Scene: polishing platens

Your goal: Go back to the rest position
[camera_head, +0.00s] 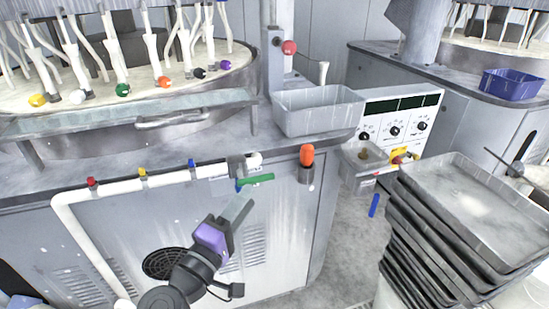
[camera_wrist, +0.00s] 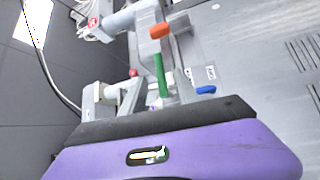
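My gripper (camera_head: 242,203), with a purple body and grey fingers, is raised in front of the cabinet's front panel. In the wrist view my gripper (camera_wrist: 157,90) has its two grey fingers apart. The green lever (camera_head: 257,180) sits at the right end of the white pipe, just above the fingertips in the head view. In the wrist view the green lever (camera_wrist: 161,76) shows in the gap between the fingers, with nothing seen gripped. How far the fingertips are from the lever is hard to tell.
The white pipe (camera_head: 120,185) with small coloured valves runs along the cabinet front. An orange-topped holder (camera_head: 307,158) is right of the lever. A grey bin (camera_head: 318,110) stands on the ledge. Stacked grey trays (camera_head: 470,205) stand at right, with floor between them and the cabinet.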

